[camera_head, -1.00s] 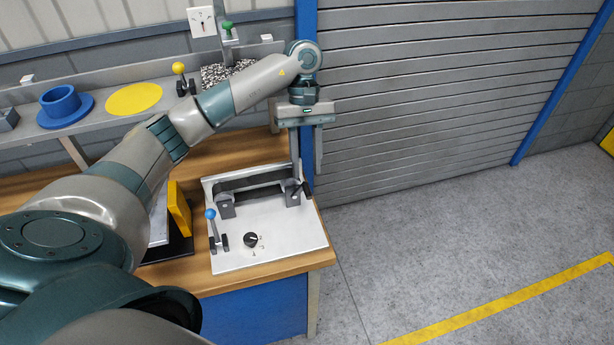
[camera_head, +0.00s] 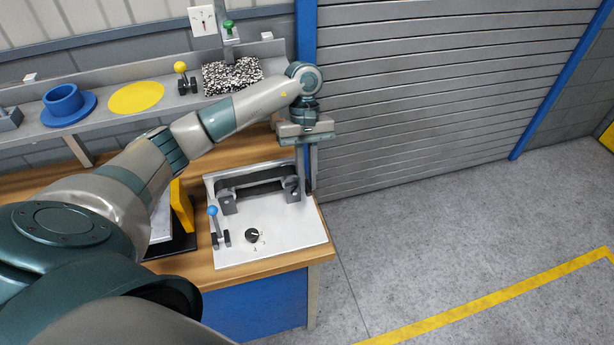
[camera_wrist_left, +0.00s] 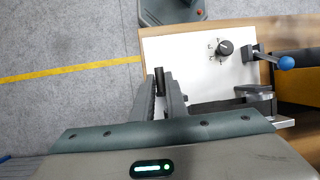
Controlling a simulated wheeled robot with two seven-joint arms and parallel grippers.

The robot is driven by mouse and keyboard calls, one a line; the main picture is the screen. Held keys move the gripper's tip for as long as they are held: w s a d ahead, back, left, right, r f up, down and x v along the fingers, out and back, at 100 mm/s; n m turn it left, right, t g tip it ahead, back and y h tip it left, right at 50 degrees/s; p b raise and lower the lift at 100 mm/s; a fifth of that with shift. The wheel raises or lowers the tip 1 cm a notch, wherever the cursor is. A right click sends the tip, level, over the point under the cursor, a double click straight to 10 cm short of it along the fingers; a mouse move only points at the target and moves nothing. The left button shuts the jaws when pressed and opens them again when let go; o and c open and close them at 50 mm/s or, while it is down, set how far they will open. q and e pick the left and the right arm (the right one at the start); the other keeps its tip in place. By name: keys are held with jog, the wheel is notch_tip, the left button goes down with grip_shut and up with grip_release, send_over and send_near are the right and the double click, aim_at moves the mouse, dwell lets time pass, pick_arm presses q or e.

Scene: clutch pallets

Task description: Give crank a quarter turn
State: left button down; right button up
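The crank is a dark bar (camera_head: 258,186) held between two grey brackets at the back of a white panel (camera_head: 280,240) on the bench. Its black handle (camera_wrist_left: 159,82) shows in the left wrist view, at the panel's edge. My left gripper (camera_head: 306,185) reaches down at the crank's right end. In the left wrist view its two fingertips (camera_wrist_left: 160,85) stand on either side of the handle and look closed on it. The fingers partly hide that end in the head view. My right gripper is in neither view.
A blue-knobbed lever (camera_head: 213,213) and a black dial (camera_head: 252,236) are on the panel. A yellow block (camera_head: 182,212) stands left of it. A shelf behind holds a blue cup (camera_head: 64,102) and a yellow disc (camera_head: 136,97). Open floor lies right.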

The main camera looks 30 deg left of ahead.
pick_arm(q)
jog(key=shift+w, duration=0.1)
notch_tip(320, 180, down, 5)
jog(key=w+d+n+g+y+b, duration=0.2)
jog(key=w+g+y+b, duration=0.1)
jog(key=g+y+b, duration=0.3)
jog(key=shift+d+f+n+g+b, duration=0.2)
jog(key=shift+d+n+g+b, duration=0.15)
jog(key=shift+g+b, duration=0.8)
dwell(0.8)
jog(key=shift+s, duration=0.1)
dwell(0.3)
jog(key=c, duration=1.8)
grip_release()
jog(key=shift+o, duration=0.2)
